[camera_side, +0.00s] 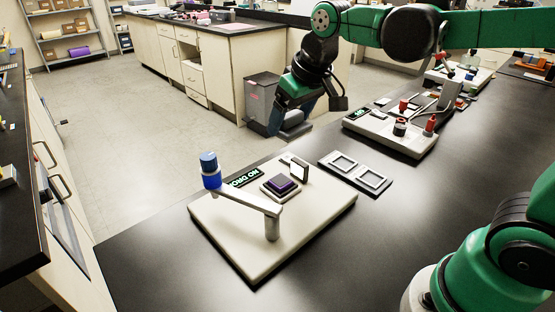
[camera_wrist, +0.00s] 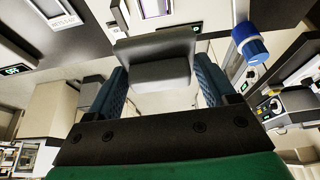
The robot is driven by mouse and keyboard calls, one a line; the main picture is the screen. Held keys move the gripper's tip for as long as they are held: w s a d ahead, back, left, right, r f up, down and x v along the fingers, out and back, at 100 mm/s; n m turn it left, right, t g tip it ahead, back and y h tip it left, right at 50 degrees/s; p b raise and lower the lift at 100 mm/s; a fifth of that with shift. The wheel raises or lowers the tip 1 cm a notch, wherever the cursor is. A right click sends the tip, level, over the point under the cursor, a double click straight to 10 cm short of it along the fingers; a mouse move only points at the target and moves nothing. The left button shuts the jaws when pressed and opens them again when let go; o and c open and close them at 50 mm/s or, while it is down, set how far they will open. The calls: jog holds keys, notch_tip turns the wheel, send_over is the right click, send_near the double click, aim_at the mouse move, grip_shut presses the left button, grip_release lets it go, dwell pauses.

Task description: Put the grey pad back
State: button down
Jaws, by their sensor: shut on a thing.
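My gripper (camera_side: 292,112) is raised above and behind the bench in the side view, clear of the instruments. In the wrist view, a grey pad (camera_wrist: 160,73) sits between the two blue fingers of my gripper (camera_wrist: 163,90), which is shut on it.
A small upright plate (camera_side: 299,166) stands at the back of the profiler. A second white instrument (camera_side: 395,133) with red knobs stands farther back right. A grey bin (camera_side: 263,92) is on the floor. The front of the black bench (camera_side: 330,265) is clear.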

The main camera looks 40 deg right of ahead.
jog(key=a+r+n+y, duration=0.2)
jog(key=a+n, duration=0.3)
jog(key=a, duration=0.8)
jog(key=n+g+y, duration=0.1)
jog(key=n, duration=0.3)
send_over(196, 284)
jog(key=f, duration=1.5)
jog(key=shift+s+d+f, duration=0.1)
jog(key=shift+s+d, duration=0.3)
jog(key=shift+f, duration=2.05)
jog(key=shift+f, duration=0.15)
grip_release()
jog(key=v, duration=1.2)
jog(key=d+m, duration=0.1)
jog(key=d, duration=0.2)
jog(key=d+r+m+t, duration=0.1)
jog(key=d+m, duration=0.1)
jog(key=d, duration=0.2)
jog(key=w+d+r+m+h, duration=0.1)
jog(key=d+m, duration=0.1)
jog(key=d, duration=0.2)
jog(key=shift+w+d+r+t, duration=0.1)
jog(key=shift+d+r+t, duration=0.1)
jog(key=shift+t, duration=0.2)
jog(key=s+d+m+t+h, duration=0.1)
jog(key=d+m, duration=0.3)
jog(key=d, duration=0.4)
jog(key=shift+s+t+h, duration=0.4)
jog(key=shift+h, duration=0.1)
